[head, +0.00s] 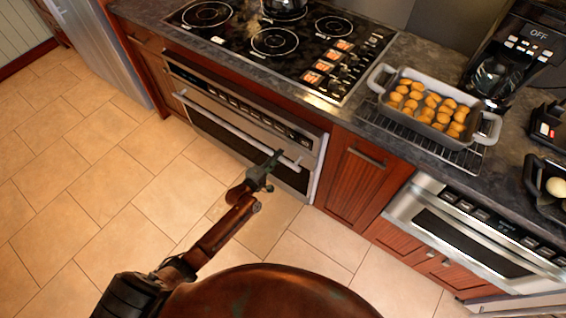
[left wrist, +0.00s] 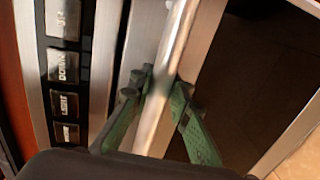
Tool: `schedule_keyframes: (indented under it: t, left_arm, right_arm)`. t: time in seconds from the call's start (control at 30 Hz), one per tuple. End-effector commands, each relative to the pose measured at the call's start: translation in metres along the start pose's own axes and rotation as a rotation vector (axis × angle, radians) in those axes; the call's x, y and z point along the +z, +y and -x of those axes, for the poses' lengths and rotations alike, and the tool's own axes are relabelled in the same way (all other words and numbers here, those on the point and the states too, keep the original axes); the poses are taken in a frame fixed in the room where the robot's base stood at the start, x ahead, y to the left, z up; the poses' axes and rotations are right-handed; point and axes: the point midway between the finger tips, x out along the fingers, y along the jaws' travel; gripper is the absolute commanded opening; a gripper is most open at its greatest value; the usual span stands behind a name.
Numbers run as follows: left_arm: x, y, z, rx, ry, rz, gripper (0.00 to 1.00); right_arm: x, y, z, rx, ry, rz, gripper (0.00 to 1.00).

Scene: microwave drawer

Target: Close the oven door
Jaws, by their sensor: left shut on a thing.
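The oven (head: 232,130) is built in under the cooktop, with a steel front, a dark glass door and a long bar handle (head: 222,121). Its door looks about flush with the cabinet front; I cannot tell if a small gap remains. My left gripper (head: 268,168) is at the right part of the handle. In the left wrist view its green fingers (left wrist: 160,92) are closed around the steel handle bar (left wrist: 168,70), in front of the dark door glass (left wrist: 240,80). The button panel (left wrist: 66,75) lies beside it. My right gripper is in neither view.
The black cooktop (head: 290,42) is above the oven. A grey dish (head: 428,104) of golden-brown food stands on a wire rack at right. Another steel appliance (head: 470,238) is in the cabinets at lower right. The tiled floor (head: 90,185) at left is clear.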

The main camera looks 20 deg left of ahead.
Motion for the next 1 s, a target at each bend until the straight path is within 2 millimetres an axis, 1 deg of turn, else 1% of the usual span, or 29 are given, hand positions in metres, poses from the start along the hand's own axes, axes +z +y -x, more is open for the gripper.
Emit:
schedule_keyframes:
  t: [0.07,0.17,0.3,0.33,0.5,0.6,0.77,0.87,1.0]
  left_arm:
    - [-0.006,0.002,0.0,0.0,0.011,0.002,0.0]
    - [-0.007,0.002,0.0,0.002,0.012,0.002,0.0]
    - [-0.007,0.003,0.0,0.004,0.013,0.002,0.0]
    - [-0.007,0.003,0.0,0.004,0.013,0.002,0.17]
    - [-0.007,0.003,0.0,0.003,0.012,0.003,0.29]
    - [-0.007,0.002,0.0,0.002,0.011,0.002,0.34]
    - [-0.007,0.002,0.0,0.001,0.011,0.002,0.34]
    - [-0.007,0.001,0.002,0.0,0.012,0.003,0.34]
    - [-0.007,0.0,0.014,-0.001,0.012,0.004,0.34]
  right_arm:
    - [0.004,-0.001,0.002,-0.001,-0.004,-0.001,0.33]
    - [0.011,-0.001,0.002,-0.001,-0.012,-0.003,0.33]
    - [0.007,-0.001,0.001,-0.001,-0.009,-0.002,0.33]
    - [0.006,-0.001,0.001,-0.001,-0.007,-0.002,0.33]
    - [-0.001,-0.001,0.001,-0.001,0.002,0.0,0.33]
    - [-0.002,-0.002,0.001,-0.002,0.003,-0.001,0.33]
    - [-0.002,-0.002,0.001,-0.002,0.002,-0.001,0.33]
    - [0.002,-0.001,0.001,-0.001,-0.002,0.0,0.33]
    - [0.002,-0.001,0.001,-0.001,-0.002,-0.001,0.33]
